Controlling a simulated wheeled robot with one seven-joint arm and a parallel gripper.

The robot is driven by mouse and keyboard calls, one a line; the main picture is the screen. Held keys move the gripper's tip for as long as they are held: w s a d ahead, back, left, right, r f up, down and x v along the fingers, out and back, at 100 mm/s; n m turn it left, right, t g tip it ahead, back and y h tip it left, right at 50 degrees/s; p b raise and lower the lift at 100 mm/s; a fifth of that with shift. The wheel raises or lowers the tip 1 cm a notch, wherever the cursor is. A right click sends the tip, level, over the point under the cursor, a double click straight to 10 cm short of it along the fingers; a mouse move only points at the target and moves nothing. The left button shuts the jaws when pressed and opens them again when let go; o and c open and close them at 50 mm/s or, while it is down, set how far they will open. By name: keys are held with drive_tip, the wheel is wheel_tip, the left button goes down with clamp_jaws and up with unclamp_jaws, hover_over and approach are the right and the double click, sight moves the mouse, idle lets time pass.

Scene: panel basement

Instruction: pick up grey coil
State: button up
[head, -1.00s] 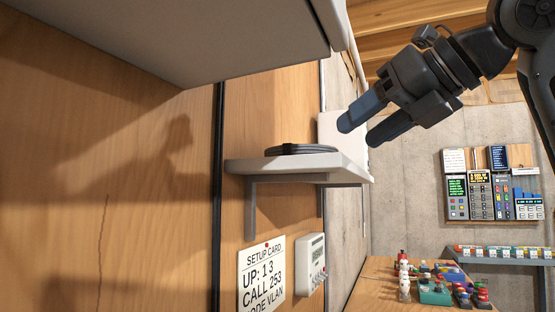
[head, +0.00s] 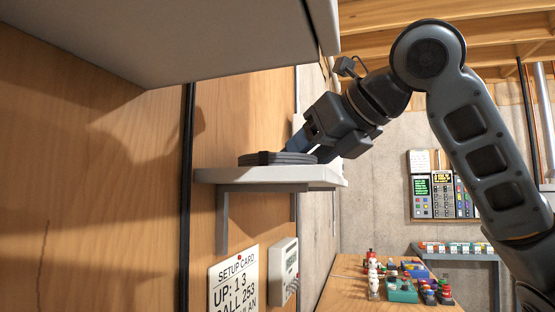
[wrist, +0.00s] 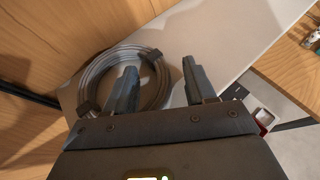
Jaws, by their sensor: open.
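The grey coil (head: 262,159) lies flat on a small white wall shelf (head: 322,176). In the wrist view the coil (wrist: 98,72) is a ring of cable with dark ties, near the back left of the shelf (wrist: 225,30). My gripper (head: 296,147) is at the coil's right side in the head view, just above the shelf. In the wrist view my gripper (wrist: 162,80) is open. Its left finger overlaps the inside of the ring and its right finger is outside, so the right part of the coil shows between them. I cannot tell whether the fingers touch it.
A larger grey cabinet or shelf (head: 200,40) overhangs at the upper left. Below the shelf are a setup card (head: 233,285) and a white wall device (head: 284,270). A wooden table (head: 345,290) with small coloured items stands lower right.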

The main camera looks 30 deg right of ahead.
drive_tip(key=shift+c, duration=0.5)
clamp_jaws()
drive_tip(key=shift+f, duration=0.1)
drive_tip(key=shift+r, duration=0.65)
drive_tip(key=r, duration=0.1)
drive_tip(key=d+r+b, duration=0.1)
drive_tip(key=r, duration=0.1)
drive_tip(key=shift+s+r, duration=0.1)
drive_tip(key=shift+r, duration=0.1)
drive_tip(key=s+d+r+b, duration=0.1)
drive_tip(key=s+d+r, duration=0.2)
drive_tip(key=d+r, duration=0.3)
drive_tip(key=d, duration=0.4)
drive_tip(key=shift+r, duration=0.25)
